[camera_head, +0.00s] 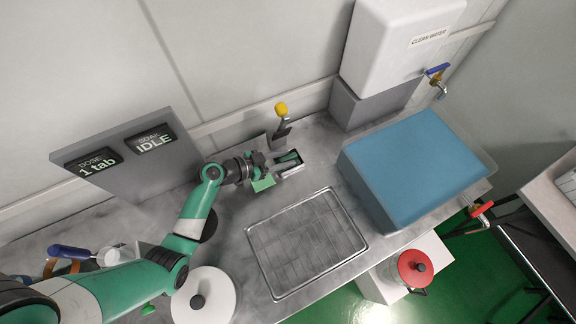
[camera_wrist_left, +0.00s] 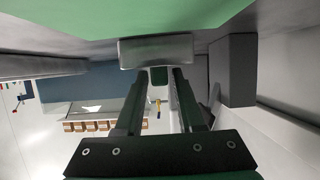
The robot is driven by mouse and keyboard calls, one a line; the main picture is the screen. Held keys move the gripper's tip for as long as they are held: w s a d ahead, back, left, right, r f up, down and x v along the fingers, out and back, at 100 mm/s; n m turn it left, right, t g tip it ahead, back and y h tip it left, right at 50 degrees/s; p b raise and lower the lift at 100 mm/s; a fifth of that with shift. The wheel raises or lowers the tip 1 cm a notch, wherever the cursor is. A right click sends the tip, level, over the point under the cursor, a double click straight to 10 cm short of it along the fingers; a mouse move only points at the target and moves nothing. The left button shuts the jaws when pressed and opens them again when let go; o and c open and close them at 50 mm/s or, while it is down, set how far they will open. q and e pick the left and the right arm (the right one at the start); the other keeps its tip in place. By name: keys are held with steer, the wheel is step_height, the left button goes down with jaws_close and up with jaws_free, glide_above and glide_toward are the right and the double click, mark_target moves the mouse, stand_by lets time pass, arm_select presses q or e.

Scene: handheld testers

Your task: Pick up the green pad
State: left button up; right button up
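My right gripper is in neither view.
A wire rack tray (camera_head: 262,262), a blue basin (camera_head: 415,165) and a white lidded pot (camera_head: 205,297) are nearby. A display panel (camera_head: 135,160) stands left.

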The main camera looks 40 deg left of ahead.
arm_select(q)
steer(key=shift+w+d, duration=0.15)
steer(key=shift+w, duration=0.35)
jaws_close()
steer(key=shift+r+p, duration=0.4)
steer(key=shift+r, duration=0.2)
steer(key=w+d+r+p, duration=0.3)
steer(key=d+r+p, duration=0.4)
steer(key=d+r, duration=0.4)
steer(key=d, duration=0.2)
steer(key=shift+w+d+r, duration=0.15)
steer(key=shift+d+r, duration=0.15)
steer(key=shift+r, duration=0.05)
